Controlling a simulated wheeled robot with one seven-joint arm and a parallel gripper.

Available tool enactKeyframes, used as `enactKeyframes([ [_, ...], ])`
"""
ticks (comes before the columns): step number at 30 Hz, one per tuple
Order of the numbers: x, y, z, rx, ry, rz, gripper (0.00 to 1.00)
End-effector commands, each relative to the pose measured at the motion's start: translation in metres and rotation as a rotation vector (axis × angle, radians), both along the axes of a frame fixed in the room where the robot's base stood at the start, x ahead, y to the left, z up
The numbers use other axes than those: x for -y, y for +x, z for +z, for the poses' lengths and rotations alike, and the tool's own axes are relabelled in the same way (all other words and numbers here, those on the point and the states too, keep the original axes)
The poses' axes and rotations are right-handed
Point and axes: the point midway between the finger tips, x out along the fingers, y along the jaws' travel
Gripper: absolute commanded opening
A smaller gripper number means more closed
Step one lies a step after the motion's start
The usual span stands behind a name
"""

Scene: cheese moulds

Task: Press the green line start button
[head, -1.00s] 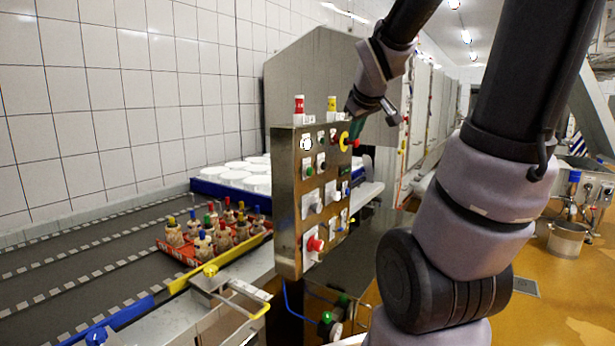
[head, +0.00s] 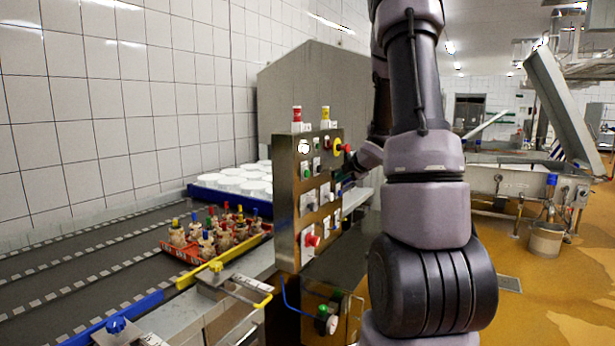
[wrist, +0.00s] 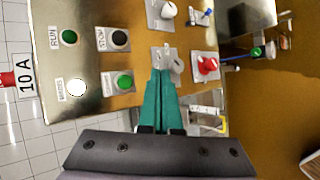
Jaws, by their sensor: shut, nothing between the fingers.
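The green button (wrist: 124,81) sits on a pale plate on the steel control panel (wrist: 100,112). In the head view the same green button (head: 306,174) is at the panel's left side, below a white lamp. My gripper (wrist: 164,74) is shut and empty, with its teal fingers together. In the wrist view the fingertips lie right of the green button, over or in front of a grey selector switch (wrist: 176,62); contact cannot be told. In the head view my gripper (head: 341,181) is at the panel's right edge, partly hidden by my arm.
Near the green button are a white lamp (wrist: 76,87), a green RUN lamp (wrist: 69,37) and a black button (wrist: 119,38). A red knob (wrist: 207,65) is also close. A red crate of bottles (head: 190,257) stands on the conveyor left of the panel (head: 284,200).

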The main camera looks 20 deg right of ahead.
Motion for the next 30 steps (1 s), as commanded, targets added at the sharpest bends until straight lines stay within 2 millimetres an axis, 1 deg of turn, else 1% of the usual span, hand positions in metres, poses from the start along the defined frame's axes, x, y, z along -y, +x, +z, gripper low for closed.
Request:
enactKeyframes([
  [7, 0.0, 0.0, 0.0, 0.0, 0.001, -0.002, 0.0],
  [11, -0.004, 0.005, 0.0, 0.0, 0.001, -0.002, 0.0],
  [14, -0.011, 0.013, 0.0, -0.001, 0.002, -0.001, 0.0],
  [24, -0.041, 0.051, 0.0, -0.001, 0.003, -0.001, 0.0],
  [30, -0.051, 0.065, 0.0, 0.0, 0.003, -0.003, 0.0],
])
